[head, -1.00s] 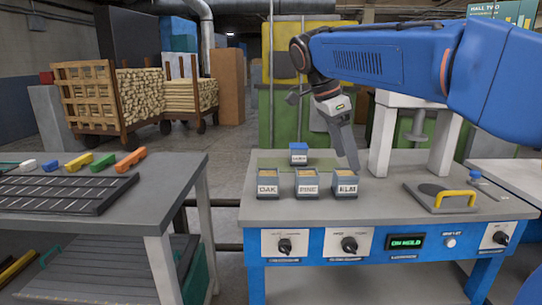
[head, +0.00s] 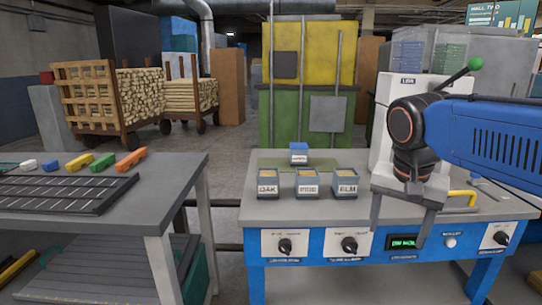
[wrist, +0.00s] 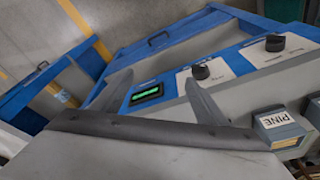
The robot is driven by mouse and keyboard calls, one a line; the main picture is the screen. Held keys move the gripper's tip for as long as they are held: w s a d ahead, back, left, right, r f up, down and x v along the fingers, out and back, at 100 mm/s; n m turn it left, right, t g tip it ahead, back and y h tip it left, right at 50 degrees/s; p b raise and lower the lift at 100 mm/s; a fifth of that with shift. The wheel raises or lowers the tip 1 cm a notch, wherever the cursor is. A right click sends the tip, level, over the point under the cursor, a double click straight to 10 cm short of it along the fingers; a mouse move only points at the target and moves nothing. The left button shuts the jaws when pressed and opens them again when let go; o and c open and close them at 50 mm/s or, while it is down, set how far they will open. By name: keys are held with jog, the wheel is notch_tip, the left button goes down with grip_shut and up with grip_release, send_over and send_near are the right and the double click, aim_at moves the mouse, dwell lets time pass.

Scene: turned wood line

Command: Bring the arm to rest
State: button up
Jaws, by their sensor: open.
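My gripper (head: 400,222) hangs at the right in the head view, in front of the blue-fronted bench (head: 290,208). Its two fingers are spread apart with nothing between them. In the wrist view the open gripper (wrist: 150,95) points at the bench's front panel, with the green-lit display (wrist: 146,94) seen between the fingers. My blue arm comes in from the right edge. It hides part of the white press-like machine (head: 383,145) behind it.
Blocks labelled OAK (head: 268,187), PINE (head: 307,187) and ELM (head: 345,187) stand in a row on the bench, with a blue-topped block (head: 299,155) behind. A yellow handle (head: 462,194) lies right of my gripper. A grey side table (head: 120,215) stands left, across a gap.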

jog(key=s+d+f+n+t+y, duration=0.1)
jog(key=s+d+f+n+t, duration=0.1)
jog(key=s+f+n, duration=0.5)
jog(key=s+f, duration=0.4)
jog(key=f, duration=0.2)
jog(key=shift+f+t, duration=0.3)
